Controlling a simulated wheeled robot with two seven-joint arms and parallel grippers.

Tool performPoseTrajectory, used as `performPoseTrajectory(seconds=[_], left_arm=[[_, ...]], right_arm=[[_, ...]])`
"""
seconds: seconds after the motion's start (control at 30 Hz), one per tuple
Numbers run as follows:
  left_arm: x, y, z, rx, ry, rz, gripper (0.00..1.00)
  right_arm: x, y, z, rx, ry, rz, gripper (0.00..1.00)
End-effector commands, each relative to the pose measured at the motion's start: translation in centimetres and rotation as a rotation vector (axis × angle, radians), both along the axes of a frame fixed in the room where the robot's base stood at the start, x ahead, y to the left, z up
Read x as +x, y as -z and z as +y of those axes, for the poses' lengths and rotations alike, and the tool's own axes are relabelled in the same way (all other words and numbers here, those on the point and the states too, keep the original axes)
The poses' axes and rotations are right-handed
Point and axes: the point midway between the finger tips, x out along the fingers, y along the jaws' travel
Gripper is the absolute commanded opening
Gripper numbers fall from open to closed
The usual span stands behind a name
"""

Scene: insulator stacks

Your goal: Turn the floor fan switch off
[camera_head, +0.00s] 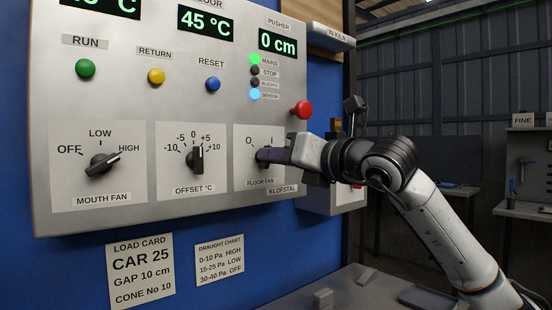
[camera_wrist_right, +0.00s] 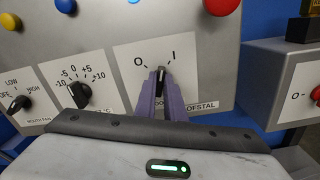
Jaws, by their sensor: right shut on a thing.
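The floor fan switch (camera_wrist_right: 161,79) is a black rotary knob on a white plate marked O and I, at the lower right of the grey control panel. My right gripper (camera_wrist_right: 161,100) has its two purple fingers on either side of the knob and is shut on it. In the head view my right gripper (camera_head: 272,155) reaches in from the right and covers much of the floor fan switch (camera_head: 261,157). In the wrist view the knob stands nearly upright between the marks; which mark it points to is hard to tell. My left gripper is out of view.
The mouth fan knob (camera_head: 102,163) and offset knob (camera_head: 196,159) sit left of the switch. A red mushroom button (camera_head: 302,109) is just above my right gripper. A grey box (camera_wrist_right: 285,83) with its own red knob stands to the right.

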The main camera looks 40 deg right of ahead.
Motion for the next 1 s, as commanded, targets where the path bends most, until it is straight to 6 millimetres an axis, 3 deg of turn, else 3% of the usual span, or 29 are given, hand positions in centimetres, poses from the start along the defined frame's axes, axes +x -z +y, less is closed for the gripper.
performPoseTrajectory(seconds=[1.0], left_arm=[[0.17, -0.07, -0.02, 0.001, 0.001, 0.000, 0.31]], right_arm=[[0.13, -0.17, -0.02, -0.891, 0.008, -0.074, 0.00]])
